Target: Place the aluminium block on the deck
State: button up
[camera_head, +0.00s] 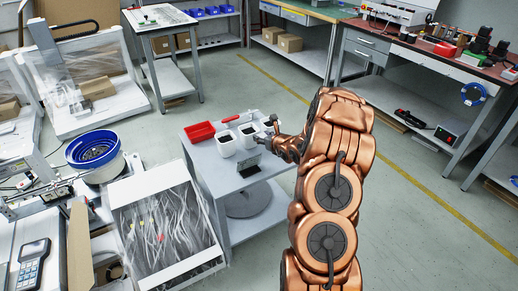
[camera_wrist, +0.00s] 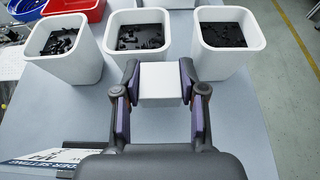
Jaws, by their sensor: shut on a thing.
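My gripper (camera_wrist: 160,88) is shut on a pale, box-shaped block (camera_wrist: 161,80), which I take as the aluminium block; its two fingers press its left and right sides. The block is in front of the middle white bin in the wrist view. In the head view my gripper (camera_head: 267,141) is over the right part of a grey cart top (camera_head: 222,181), and the block cannot be made out there. The bare grey top (camera_wrist: 80,108) lies below the gripper in the wrist view. Whether the block touches it is unclear. Nothing seen is clearly marked as the deck.
Three white bins with black parts stand behind the block: left (camera_wrist: 65,50), middle (camera_wrist: 137,36), right (camera_wrist: 228,40). A red tray (camera_head: 199,132) sits at the cart's back left. A dark stand with a label (camera_head: 249,167) is at the front edge.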

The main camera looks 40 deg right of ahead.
jog(key=shift+f, duration=2.7)
jog(key=shift+f, duration=0.1)
jog(key=shift+f+b, duration=0.15)
jog(key=shift+b, duration=0.25)
jog(key=o, duration=0.9)
